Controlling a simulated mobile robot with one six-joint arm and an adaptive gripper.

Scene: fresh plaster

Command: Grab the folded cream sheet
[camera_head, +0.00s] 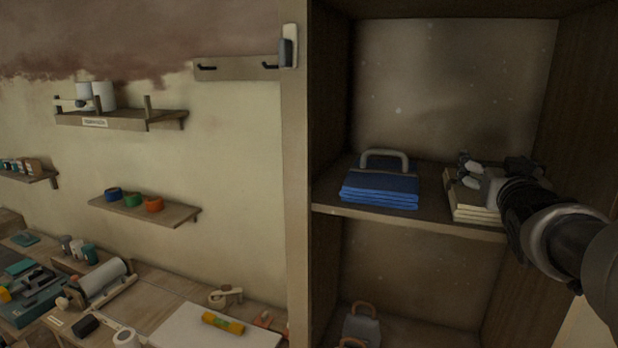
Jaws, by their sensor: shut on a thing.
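The folded cream sheet (472,211) lies as a flat stack on the cabinet's upper shelf (430,214), at the right. My gripper (484,168) reaches in from the right and is over the top of the cream sheet, shut on it. The gripper's grey and dark fingers and my wrist hide the sheet's upper and right parts, so the exact grip point is not clear. The sheet appears to rest on the shelf.
A folded blue sheet (380,190) with a grey handle (385,160) sits left of the cream one, with a small gap. The cabinet's right wall (577,110) is close to my arm. Bags (361,325) stand below. A cluttered workbench (160,308) is at left.

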